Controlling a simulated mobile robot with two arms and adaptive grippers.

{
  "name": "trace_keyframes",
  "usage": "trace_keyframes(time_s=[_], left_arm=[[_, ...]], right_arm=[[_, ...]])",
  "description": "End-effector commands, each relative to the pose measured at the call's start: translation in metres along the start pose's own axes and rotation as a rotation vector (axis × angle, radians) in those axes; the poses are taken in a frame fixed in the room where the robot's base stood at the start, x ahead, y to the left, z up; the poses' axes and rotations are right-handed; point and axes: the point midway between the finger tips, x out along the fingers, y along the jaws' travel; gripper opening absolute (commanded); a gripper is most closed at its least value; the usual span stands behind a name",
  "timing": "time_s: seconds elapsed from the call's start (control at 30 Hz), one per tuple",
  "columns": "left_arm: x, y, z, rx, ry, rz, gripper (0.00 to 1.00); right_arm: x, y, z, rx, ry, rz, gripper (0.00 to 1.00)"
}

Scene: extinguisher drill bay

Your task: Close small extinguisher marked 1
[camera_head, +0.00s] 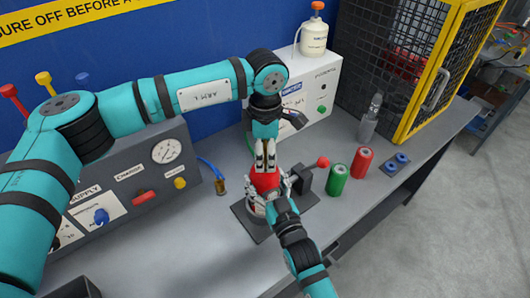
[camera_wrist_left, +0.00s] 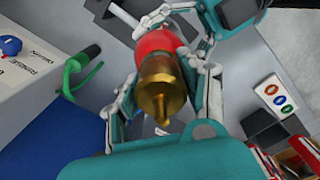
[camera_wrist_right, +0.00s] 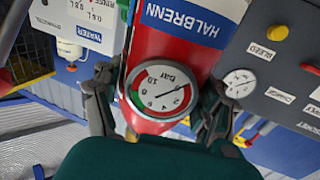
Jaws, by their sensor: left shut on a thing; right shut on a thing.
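The small red extinguisher (camera_head: 264,182) stands in a dark holder (camera_head: 246,226) on the bench. Its red body (camera_wrist_right: 165,50) has a HALBRENN label and a round gauge (camera_wrist_right: 160,90) in the right wrist view; no number 1 is readable. My left gripper (camera_head: 265,152) comes from above and is shut on the brass valve piece (camera_wrist_left: 162,88) over the red body. My right gripper (camera_head: 275,192) is shut around the extinguisher body from the front, with a finger on each side in the right wrist view (camera_wrist_right: 160,100). The contact between brass piece and body is partly hidden.
A black clamp with a red ball handle (camera_head: 323,162) is beside the extinguisher. Green (camera_head: 338,180) and red (camera_head: 361,163) cans stand to the right. A supply panel (camera_head: 130,185) is at left, a white box (camera_head: 325,85) behind. The bench's front right is clear.

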Motion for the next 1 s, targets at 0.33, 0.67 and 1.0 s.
trace_keyframes(time_s=[0.33, 0.67, 1.0], left_arm=[[0.0, 0.001, -0.002, 0.222, 0.002, 0.002, 0.51], [0.0, 0.001, -0.001, 0.222, 0.001, 0.001, 0.66], [-0.029, 0.001, 0.0, 0.222, 0.0, 0.004, 0.66]], right_arm=[[-0.001, 0.001, 0.001, 0.001, -0.002, 0.001, 0.0], [-0.001, 0.001, 0.001, 0.0, -0.002, 0.001, 0.0], [0.0, 0.0, 0.001, 0.0, -0.002, 0.001, 0.0]])
